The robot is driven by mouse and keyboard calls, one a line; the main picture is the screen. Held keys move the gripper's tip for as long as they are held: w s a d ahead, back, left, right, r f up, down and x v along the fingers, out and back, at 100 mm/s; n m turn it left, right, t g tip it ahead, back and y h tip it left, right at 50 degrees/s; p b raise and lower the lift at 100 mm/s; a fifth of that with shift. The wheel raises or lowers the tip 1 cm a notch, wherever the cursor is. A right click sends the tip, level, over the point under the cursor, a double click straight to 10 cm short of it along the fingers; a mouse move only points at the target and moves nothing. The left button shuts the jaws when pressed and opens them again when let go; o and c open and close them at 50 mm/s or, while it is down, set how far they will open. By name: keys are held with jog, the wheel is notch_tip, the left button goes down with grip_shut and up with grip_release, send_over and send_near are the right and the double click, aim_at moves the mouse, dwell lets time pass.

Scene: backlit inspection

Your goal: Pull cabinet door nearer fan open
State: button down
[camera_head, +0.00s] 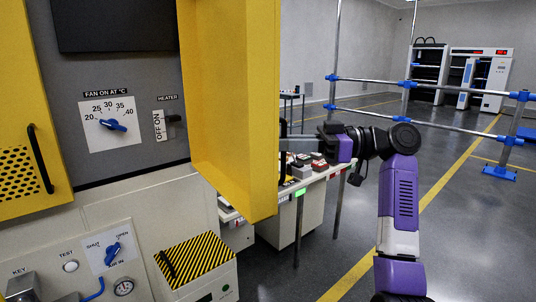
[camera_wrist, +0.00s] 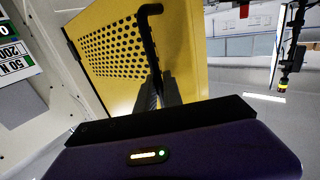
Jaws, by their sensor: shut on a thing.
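A yellow cabinet door (camera_head: 235,90) to the right of the fan dial (camera_head: 113,124) stands swung open, jutting out toward me. Its perforated outer face (camera_wrist: 115,55) and black bar handle (camera_wrist: 148,38) show in the wrist view. My gripper (camera_head: 292,144) is at the door's outer side, its fingertips partly hidden behind the door edge. In the wrist view my fingers (camera_wrist: 157,92) are shut on the handle's lower part. A second yellow door (camera_head: 25,110) with a black handle (camera_head: 40,160) is at the far left, also angled outward.
A heater switch (camera_head: 172,122) is on the grey panel between the doors. A striped yellow-black box (camera_head: 198,260) juts out below. A bench (camera_head: 312,180) with small items stands behind my gripper.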

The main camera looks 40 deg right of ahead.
jog(key=shift+w+d+n+g+y+b, duration=0.2)
jog(key=shift+d+n+g+y, duration=0.25)
jog(key=shift+d, duration=0.75)
jog(key=shift+w+d+n+g+y+b, duration=0.2)
jog(key=shift+d+g, duration=0.35)
jog(key=shift+d, duration=0.65)
jog(key=c, duration=1.5)
grip_release()
jog(key=v, duration=0.8)
jog(key=shift+b, duration=0.35)
